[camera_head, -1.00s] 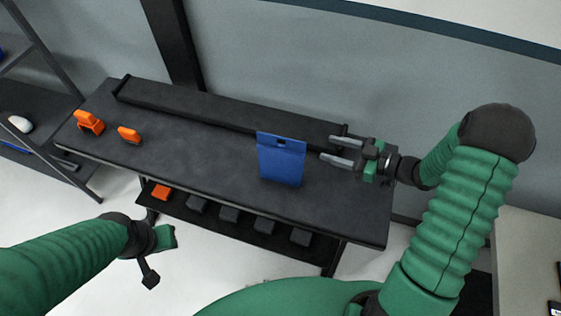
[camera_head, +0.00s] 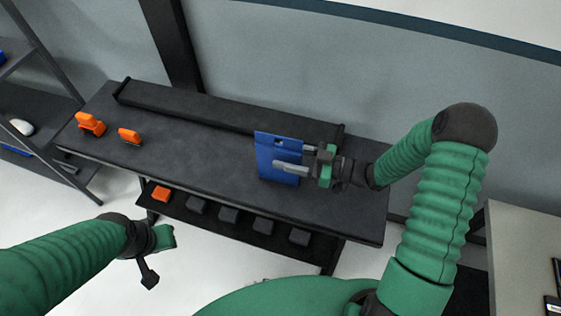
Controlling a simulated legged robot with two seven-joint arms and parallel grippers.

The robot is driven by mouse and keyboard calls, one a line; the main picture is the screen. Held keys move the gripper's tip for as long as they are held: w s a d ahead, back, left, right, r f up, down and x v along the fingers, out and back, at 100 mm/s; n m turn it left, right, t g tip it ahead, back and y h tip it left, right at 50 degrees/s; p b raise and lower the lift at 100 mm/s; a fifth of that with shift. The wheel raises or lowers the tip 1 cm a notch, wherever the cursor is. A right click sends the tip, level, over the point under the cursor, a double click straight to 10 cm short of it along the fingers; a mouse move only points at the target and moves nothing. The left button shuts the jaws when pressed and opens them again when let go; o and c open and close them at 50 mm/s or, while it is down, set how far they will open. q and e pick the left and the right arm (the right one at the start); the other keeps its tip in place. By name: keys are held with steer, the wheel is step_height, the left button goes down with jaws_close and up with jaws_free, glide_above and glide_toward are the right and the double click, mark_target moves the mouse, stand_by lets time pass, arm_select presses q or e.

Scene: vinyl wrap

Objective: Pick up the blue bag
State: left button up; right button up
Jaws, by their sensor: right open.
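The blue bag (camera_head: 267,154) stands upright on the dark table (camera_head: 200,165), right of its middle, with a small dark slot near its top edge. My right gripper (camera_head: 291,158) is open at the bag's right side. One finger passes in front of the bag and the other shows at its right edge, partly hidden, so the bag's right part seems to lie between them. I cannot tell whether the fingers touch it. My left gripper (camera_head: 160,256) is low at the left, in front of the table and away from the bag. Its jaw opening is not clear.
Two orange tools (camera_head: 90,124) (camera_head: 130,137) are on the table's left end. A dark bar (camera_head: 200,109) runs along the back edge. A lower shelf holds several dark blocks and an orange one (camera_head: 161,193). The table is clear between the tools and the bag.

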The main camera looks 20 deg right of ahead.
steer(key=shift+x, duration=1.2)
steer(key=shift+s+d, duration=0.15)
steer(key=shift+d, duration=0.05)
steer(key=c, duration=1)
jaws_close()
steer(key=shift+a, duration=0.1)
